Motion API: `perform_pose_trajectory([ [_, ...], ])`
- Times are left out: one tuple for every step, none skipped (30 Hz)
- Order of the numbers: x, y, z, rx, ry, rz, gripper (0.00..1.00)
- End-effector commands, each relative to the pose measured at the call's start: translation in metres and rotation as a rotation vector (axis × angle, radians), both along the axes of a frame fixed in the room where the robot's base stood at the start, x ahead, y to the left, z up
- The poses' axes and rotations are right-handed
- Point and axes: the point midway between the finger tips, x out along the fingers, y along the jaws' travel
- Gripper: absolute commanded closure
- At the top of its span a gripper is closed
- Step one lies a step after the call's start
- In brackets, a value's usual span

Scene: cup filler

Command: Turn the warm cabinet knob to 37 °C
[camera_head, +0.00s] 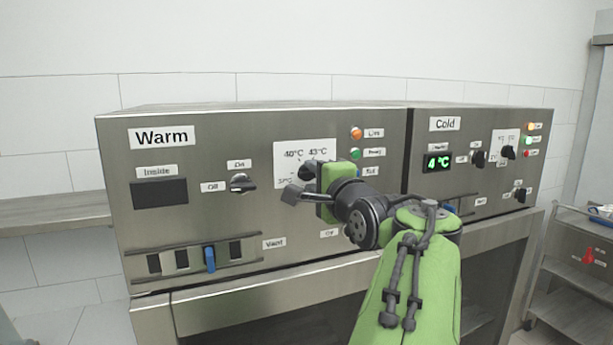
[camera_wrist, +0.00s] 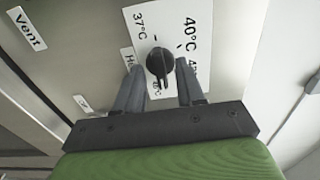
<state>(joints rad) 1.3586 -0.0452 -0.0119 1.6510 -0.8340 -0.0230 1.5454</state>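The warm cabinet knob (camera_wrist: 160,64) is black and sits on a white scale plate (camera_head: 296,152) marked 37, 40 and 43 °C. In the wrist view its bar runs roughly up and down the picture; I cannot tell which mark it points to. In the head view my arm partly hides the knob and scale. My gripper (camera_wrist: 160,72) is open, with one finger on each side of the knob. Gaps show between the fingers and the knob. My gripper (camera_head: 305,193) is close to the warm panel in the head view.
The Warm panel has a dark Inside display (camera_head: 160,193), an On/Off switch (camera_head: 243,184) and a blue vent slider (camera_head: 209,258). The Cold panel on the right shows 4 °C on its display (camera_head: 438,162). A cart (camera_head: 583,262) stands at far right.

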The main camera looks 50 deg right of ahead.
Motion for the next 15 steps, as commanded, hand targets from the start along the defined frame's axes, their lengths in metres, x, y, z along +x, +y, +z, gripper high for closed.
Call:
perform_pose_trajectory([
  [0.0015,-0.0006,0.0002,0.0,0.0,0.001,0.62],
  [0.0018,-0.0007,0.0001,-0.001,0.0,0.001,0.62],
  [0.0019,-0.0008,0.0,-0.001,0.0,0.001,0.62],
  [0.0018,-0.0007,0.0,-0.001,0.0,0.0,0.62],
  [0.0017,-0.0007,-0.0001,-0.001,0.0,0.0,0.62],
  [0.0016,-0.0006,-0.0002,-0.001,0.001,0.0,0.62],
  [0.0016,-0.0006,-0.0002,-0.001,0.001,0.001,0.62],
  [0.0015,-0.0006,-0.0002,-0.001,0.001,0.001,0.66],
  [0.0015,-0.0006,-0.0002,-0.001,0.001,0.001,0.72],
  [0.0014,-0.0005,-0.0003,-0.001,0.001,0.001,0.77],
  [0.0014,-0.0005,-0.0003,-0.001,0.001,0.001,0.82],
  [0.0014,-0.0005,-0.0003,-0.001,0.001,0.001,0.88],
  [0.0014,-0.0005,-0.0003,-0.001,0.001,0.001,0.92],
  [0.0014,-0.0005,-0.0003,-0.001,0.001,0.001,0.97],
  [0.0014,-0.0005,-0.0003,-0.001,0.001,0.001,1.0],
])
